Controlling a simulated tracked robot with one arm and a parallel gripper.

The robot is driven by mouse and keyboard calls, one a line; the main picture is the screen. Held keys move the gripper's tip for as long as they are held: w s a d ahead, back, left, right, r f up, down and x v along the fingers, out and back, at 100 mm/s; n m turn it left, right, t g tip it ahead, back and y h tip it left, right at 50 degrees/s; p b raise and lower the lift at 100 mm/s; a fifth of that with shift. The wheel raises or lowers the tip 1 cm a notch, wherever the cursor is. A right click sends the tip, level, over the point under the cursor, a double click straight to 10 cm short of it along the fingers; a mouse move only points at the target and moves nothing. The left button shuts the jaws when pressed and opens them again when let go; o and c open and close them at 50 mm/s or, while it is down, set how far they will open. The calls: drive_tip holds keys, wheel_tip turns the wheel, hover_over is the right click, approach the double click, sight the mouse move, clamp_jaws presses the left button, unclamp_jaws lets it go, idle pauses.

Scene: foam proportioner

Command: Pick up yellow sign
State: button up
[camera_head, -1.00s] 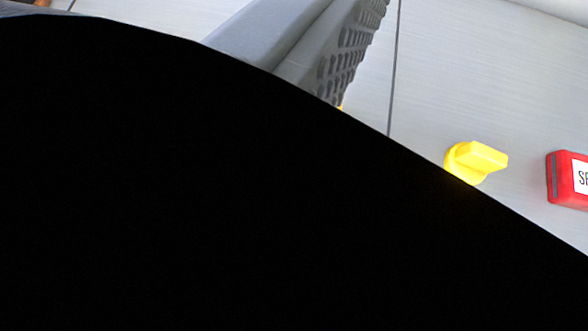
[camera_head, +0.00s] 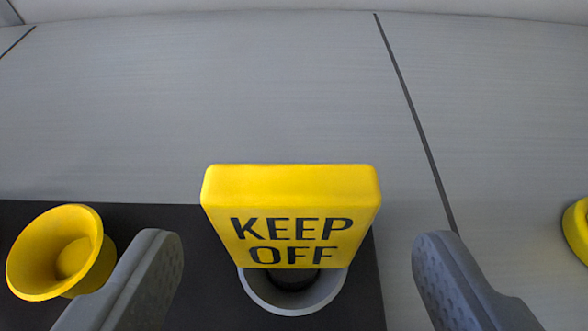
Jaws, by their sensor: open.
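The yellow sign (camera_head: 291,190) is a thick block with the black words KEEP OFF on its front face. It stands in the middle of the view, over a round grey cup-like holder (camera_head: 293,308); the lower part of its mount is dark and hard to make out. My gripper (camera_head: 297,245) is open, with one grey finger on the left of the sign and one on the right. There is a visible gap on both sides, wider on the right. Neither finger appears to touch the sign.
An empty-looking yellow cup (camera_head: 60,251) stands at the left, close beside my left finger. A dark mat (camera_head: 205,290) lies under the cup and holder. A yellow round thing (camera_head: 578,229) is cut off at the right edge. The grey panel (camera_head: 200,100) behind is clear.

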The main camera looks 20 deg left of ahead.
sight(295, 245)
drive_tip(key=shift+b+x, duration=0.55)
drive_tip(key=shift+x, duration=2.5)
drive_tip(key=c, duration=1.1)
